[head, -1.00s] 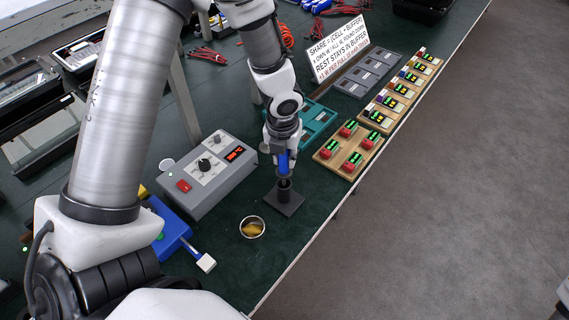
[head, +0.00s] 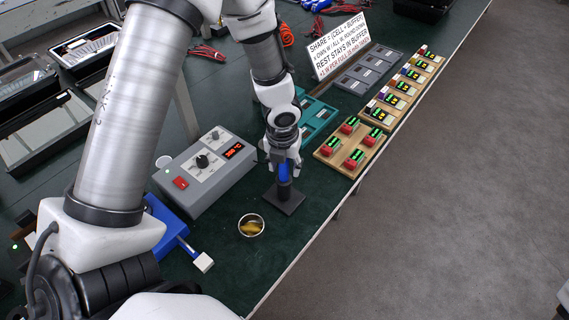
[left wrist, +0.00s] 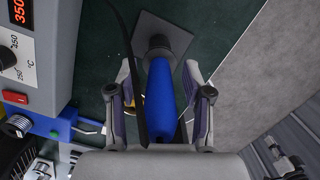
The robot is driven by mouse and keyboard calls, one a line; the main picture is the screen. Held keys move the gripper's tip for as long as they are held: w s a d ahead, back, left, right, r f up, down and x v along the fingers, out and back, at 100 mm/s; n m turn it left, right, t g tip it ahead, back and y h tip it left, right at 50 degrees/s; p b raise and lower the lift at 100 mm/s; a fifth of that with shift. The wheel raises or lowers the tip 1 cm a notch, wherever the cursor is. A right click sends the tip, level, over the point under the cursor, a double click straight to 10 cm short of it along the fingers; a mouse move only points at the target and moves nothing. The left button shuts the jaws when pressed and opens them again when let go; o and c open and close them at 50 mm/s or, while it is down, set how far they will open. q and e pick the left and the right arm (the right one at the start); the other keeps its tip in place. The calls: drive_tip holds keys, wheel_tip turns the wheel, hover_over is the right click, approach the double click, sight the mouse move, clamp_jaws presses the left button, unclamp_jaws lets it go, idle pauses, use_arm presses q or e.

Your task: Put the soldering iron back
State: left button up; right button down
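The soldering iron, with a blue handle (head: 284,171), stands in its black stand (head: 285,201), tip end down in the holder and hidden. In the left wrist view the blue handle (left wrist: 160,98) points into the dark holder on the square base (left wrist: 177,33). My left gripper (head: 283,168) is over the handle. In the left wrist view its fingers (left wrist: 159,72) are spread on both sides of the handle, with gaps between them and it. A black cable runs beside the handle. My right gripper is not in view.
A grey soldering station (head: 207,171) with a red display stands left of the stand. A small cup (head: 251,225) with brass-coloured filling is in front. A wooden board (head: 350,149) with red-and-green parts and a teal tray (head: 318,121) lie behind. The table edge is close on the right.

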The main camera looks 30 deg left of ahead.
use_arm(q)
drive_tip(key=shift+r, duration=0.1)
drive_tip(key=shift+r, duration=0.3)
drive_tip(key=r+p, duration=0.2)
drive_tip(key=r, duration=0.1)
drive_tip(key=s+r+p, duration=0.1)
drive_tip(key=r+p, duration=0.1)
drive_tip(key=r, duration=0.2)
drive_tip(key=r+p, duration=0.2)
drive_tip(key=r, duration=0.2)
drive_tip(key=shift+s+d, duration=0.25)
drive_tip(key=shift+r, duration=0.45)
